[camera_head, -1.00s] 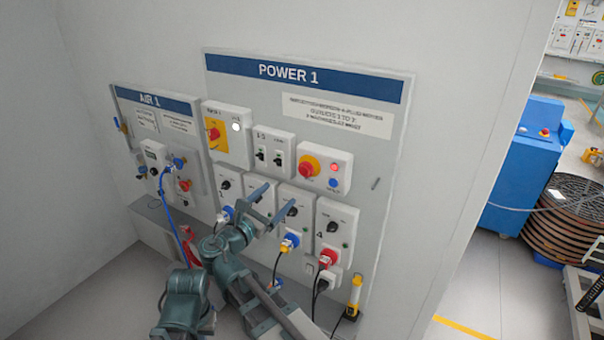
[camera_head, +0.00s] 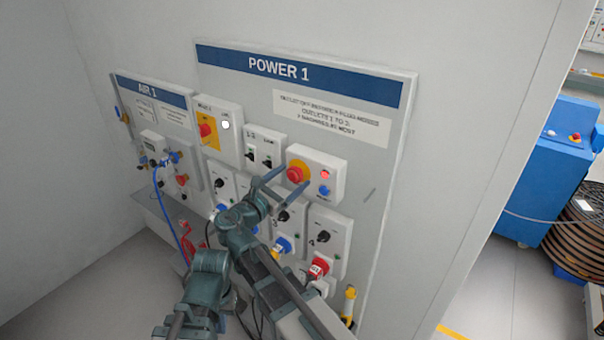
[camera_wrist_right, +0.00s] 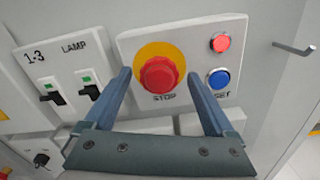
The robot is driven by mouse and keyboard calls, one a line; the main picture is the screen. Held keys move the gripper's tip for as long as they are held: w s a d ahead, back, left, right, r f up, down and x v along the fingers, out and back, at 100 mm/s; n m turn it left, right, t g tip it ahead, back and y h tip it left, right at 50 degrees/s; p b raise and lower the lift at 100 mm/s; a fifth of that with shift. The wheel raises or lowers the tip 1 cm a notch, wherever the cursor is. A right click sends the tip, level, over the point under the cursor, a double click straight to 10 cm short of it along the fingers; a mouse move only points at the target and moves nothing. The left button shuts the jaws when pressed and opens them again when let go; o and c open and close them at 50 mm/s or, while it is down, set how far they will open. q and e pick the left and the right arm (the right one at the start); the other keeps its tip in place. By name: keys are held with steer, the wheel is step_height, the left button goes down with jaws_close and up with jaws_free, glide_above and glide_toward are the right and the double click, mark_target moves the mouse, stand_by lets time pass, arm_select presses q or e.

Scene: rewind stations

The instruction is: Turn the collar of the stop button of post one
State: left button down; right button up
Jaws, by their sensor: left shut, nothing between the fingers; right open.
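The red stop button (camera_head: 294,174) sits on a yellow round backing on a white box of the POWER 1 board. It is large in the right wrist view (camera_wrist_right: 159,76), with STOP printed below. My right gripper (camera_head: 297,177) is open in front of it. In the right wrist view, one finger shows on each side of the button (camera_wrist_right: 158,77), with gaps. Contact cannot be told from these views; nothing is gripped. Another teal arm part shows at the lower left of the head view, but no left fingers can be made out.
Beside the button are a red lamp (camera_wrist_right: 221,43) and a blue button (camera_wrist_right: 219,79). Left of it is a switch box marked LAMP (camera_wrist_right: 62,75). Outlet boxes (camera_head: 329,237) with plugs lie below. A metal hook (camera_wrist_right: 295,48) sticks out at right. The AIR 1 panel (camera_head: 152,91) is further left.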

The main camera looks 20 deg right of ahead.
steer(key=shift+a, duration=0.1)
steer(key=c, duration=1.4)
steer(key=m, duration=0.3)
steer(key=shift+m, duration=2)
steer(key=o, duration=1.4)
